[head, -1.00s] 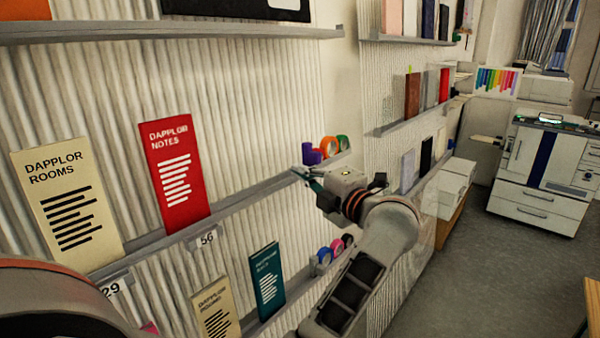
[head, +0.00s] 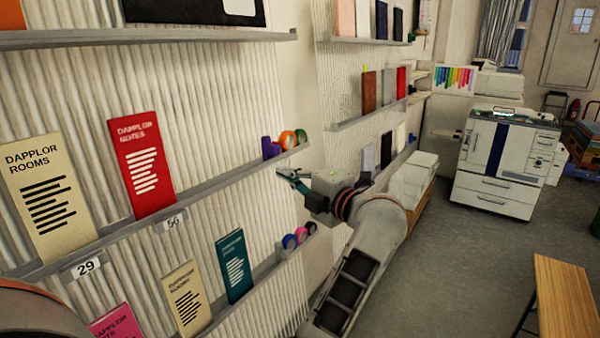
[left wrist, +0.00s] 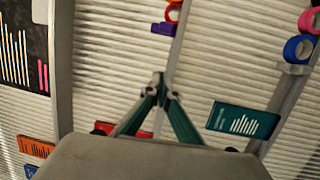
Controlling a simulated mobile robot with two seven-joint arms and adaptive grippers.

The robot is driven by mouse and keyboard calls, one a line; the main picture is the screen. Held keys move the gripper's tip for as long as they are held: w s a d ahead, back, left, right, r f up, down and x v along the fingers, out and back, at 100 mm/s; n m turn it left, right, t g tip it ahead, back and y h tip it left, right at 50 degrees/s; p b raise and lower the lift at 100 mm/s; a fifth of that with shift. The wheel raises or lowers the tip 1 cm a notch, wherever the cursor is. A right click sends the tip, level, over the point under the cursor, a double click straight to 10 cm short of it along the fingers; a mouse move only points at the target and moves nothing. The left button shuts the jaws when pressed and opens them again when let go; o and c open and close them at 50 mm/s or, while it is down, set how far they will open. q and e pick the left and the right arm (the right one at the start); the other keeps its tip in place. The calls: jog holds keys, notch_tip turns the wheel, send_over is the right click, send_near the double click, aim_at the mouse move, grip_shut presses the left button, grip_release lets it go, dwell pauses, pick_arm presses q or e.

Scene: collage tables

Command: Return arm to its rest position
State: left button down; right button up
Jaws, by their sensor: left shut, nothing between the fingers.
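My left gripper (head: 285,176) is shut and empty. In the head view it is in front of the shelf wall, by the right end of the middle shelf (head: 205,184). Its two teal fingers meet at the tips in the left wrist view (left wrist: 160,82). Nothing is held between them. I cannot tell the exact gap between the fingertips and the shelf. My right gripper is out of view.
A red booklet (head: 141,165) and a cream booklet (head: 47,198) stand on the middle shelf, with tape rolls (head: 287,141) at its end. A teal booklet (head: 235,265) stands below. A printer (head: 504,160) and wooden table (head: 566,305) are right; open floor (head: 460,265) lies between.

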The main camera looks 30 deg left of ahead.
pick_arm(q)
jog(key=s+d+f+m+t+h, duration=0.2)
jog(key=d+f+m+t+h, duration=0.35)
jog(key=f+m, duration=0.45)
jog(key=s+d+f+m+t+h, duration=0.2)
jog(key=d+f+m+t+h, duration=0.4)
jog(key=m, duration=0.5)
jog(key=s+d+f+m+t+h, duration=0.1)
jog(key=d+f+m+t+h, duration=0.3)
jog(key=f+m+h, duration=0.5)
jog(key=s+f+m+g, duration=0.3)
jog(key=s+f+g, duration=0.2)
jog(key=s+f, duration=0.5)
jog(key=s+f+m+g+y, duration=0.1)
jog(key=s+f+m+g, duration=0.2)
jog(key=s+f, duration=0.8)
notch_tip(320, 180, down, 8)
jog(key=a+g, duration=0.1)
jog(key=g, duration=0.1)
jog(key=shift+r+g, duration=0.25)
jog(key=shift+g, duration=0.1)
